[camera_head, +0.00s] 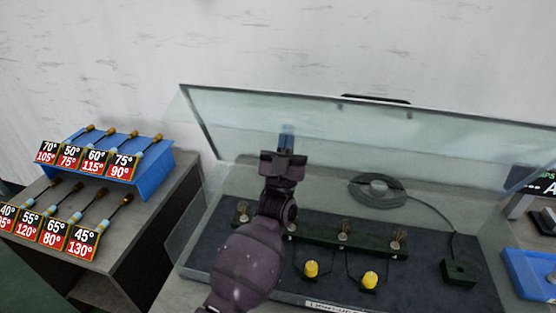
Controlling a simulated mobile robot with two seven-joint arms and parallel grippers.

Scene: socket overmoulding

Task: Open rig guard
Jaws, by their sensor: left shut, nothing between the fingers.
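My left arm hides part of the rig. My right gripper is not in view.
In the rig are two yellow knobs (370,280), a bar with several brush-like pieces (342,231) and a coiled cable (377,190). A blue rack (154,170) with labelled tools is at left. A blue tray (528,277) lies at right.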

